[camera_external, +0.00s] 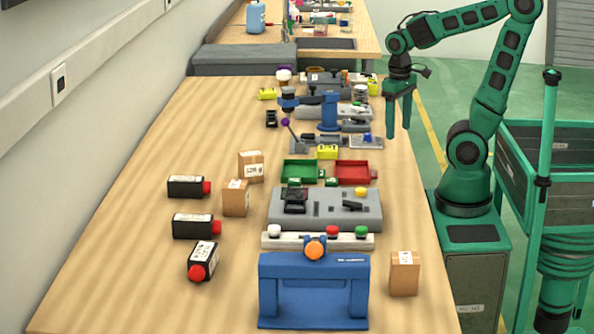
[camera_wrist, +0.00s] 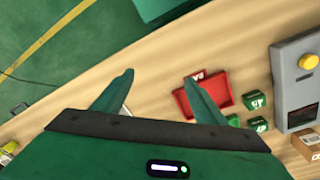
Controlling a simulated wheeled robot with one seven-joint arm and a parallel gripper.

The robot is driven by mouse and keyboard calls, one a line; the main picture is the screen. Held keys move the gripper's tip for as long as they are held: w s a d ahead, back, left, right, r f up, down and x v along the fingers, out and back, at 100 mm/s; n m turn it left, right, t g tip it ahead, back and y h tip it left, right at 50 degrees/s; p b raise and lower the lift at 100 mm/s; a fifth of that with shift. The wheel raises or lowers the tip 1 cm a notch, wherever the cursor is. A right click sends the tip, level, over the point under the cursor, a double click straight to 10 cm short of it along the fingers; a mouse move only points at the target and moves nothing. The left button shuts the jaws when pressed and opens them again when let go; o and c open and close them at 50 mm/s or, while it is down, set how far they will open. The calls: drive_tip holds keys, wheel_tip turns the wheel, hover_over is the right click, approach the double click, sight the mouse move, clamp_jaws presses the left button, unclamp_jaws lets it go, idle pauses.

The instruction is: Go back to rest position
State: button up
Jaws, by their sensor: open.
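My gripper (camera_external: 399,112) hangs with its fingers pointing down over the right edge of the wooden table (camera_external: 140,140), beside the tools at the table's middle. In the wrist view my gripper (camera_wrist: 160,90) shows two green fingers spread apart, with nothing between them. The arm is raised and bent above its base, which stands to the right of the table.
Green (camera_external: 299,170) and red (camera_external: 353,172) trays lie on the table, near a grey control panel (camera_external: 325,207). A blue stand (camera_external: 313,290) is at the front. The table's left side is mostly clear.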

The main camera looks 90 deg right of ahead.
drive_tip(key=s, duration=0.1)
drive_tip(key=s+a, duration=0.1)
drive_tip(key=s+y, duration=0.1)
drive_tip(key=shift+s+a+f+n, duration=0.1)
drive_tip(key=shift+a+f+n, duration=0.2)
drive_tip(key=shift+f, duration=0.1)
drive_tip(key=shift+w+f, duration=0.25)
drive_tip(key=shift+w, duration=0.4)
drive_tip(key=shift+o, duration=0.5)
idle(0.6)
